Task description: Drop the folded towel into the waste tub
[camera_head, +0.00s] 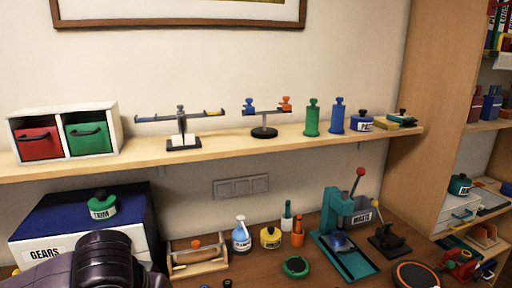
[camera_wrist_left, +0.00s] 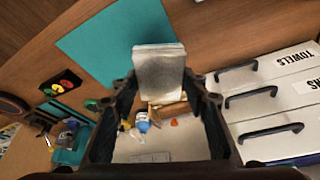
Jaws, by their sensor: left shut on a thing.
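My left gripper (camera_wrist_left: 165,92) is shut on the folded towel (camera_wrist_left: 159,66), a pale grey-white block held between the two fingertips in the left wrist view. A label reading WASTE (camera_head: 362,218) shows at the back of the bench in the head view, right behind the teal press. It appears to be on the waste tub, which is mostly hidden by the press; its opening cannot be made out. In the head view a dark part of my left arm shows at the bottom left, but the gripper and towel are out of frame. My right gripper is in neither view.
The teal lever press (camera_head: 340,235) and a dark stand (camera_head: 388,240) crowd the WASTE label. Bottles (camera_head: 241,235) and a wooden tray (camera_head: 197,256) stand left of it. A shelf (camera_head: 225,146) runs above. White drawers marked TOWELS (camera_wrist_left: 285,75) and a teal mat (camera_wrist_left: 105,45) show in the wrist view.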

